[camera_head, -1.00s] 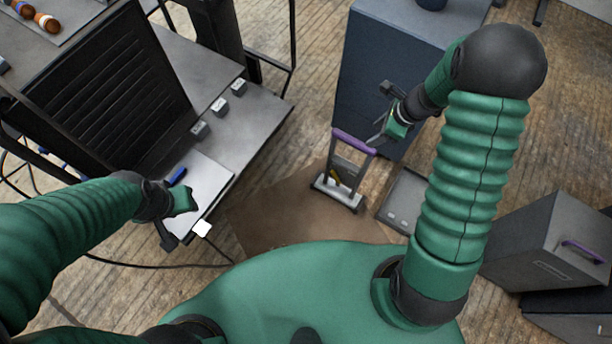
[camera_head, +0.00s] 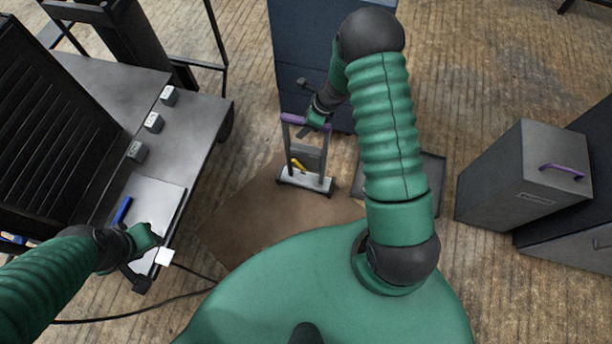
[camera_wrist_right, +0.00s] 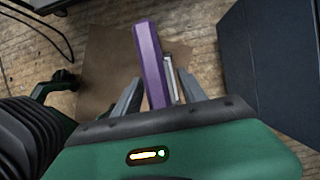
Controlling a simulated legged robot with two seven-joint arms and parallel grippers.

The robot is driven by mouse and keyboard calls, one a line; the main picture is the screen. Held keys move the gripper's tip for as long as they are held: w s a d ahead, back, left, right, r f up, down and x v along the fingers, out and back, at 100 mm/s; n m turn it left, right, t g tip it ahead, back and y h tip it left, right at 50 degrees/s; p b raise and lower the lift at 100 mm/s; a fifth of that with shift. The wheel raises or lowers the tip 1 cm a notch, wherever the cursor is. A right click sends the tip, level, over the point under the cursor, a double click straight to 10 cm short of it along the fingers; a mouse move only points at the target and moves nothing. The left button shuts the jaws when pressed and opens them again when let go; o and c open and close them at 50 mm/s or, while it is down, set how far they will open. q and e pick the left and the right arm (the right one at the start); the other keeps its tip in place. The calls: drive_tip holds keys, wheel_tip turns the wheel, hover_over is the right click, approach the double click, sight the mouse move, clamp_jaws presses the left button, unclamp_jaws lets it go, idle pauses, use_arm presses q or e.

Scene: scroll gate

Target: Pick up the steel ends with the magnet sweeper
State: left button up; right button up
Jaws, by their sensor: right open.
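The magnet sweeper (camera_head: 306,158) stands upright on a brown mat, with a purple handle bar on top, a grey frame, a yellow lever and a pale base on small wheels. My right gripper (camera_head: 306,128) is at the handle. In the right wrist view the purple handle (camera_wrist_right: 151,62) lies between the two open fingers of my right gripper (camera_wrist_right: 152,92), which are not closed on it. My left gripper (camera_head: 138,275) is at the front edge of the bench at left; its fingers are too unclear to read. I cannot make out any steel ends.
A brown mat (camera_head: 255,222) lies on the wooden floor. A shallow grey tray (camera_head: 432,170) is right of the sweeper, partly behind my right arm. A dark blue cabinet (camera_head: 300,60) stands behind. A grey box (camera_head: 520,180) with a purple handle is at right. The bench (camera_head: 190,135) is at left.

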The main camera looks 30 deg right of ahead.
drive_tip(key=shift+w+a+f, duration=0.25)
drive_tip(key=shift+f, duration=0.35)
drive_tip(key=shift+f, duration=0.25)
drive_tip(key=shift+c, duration=0.3)
clamp_jaws()
drive_tip(key=shift+r, duration=0.1)
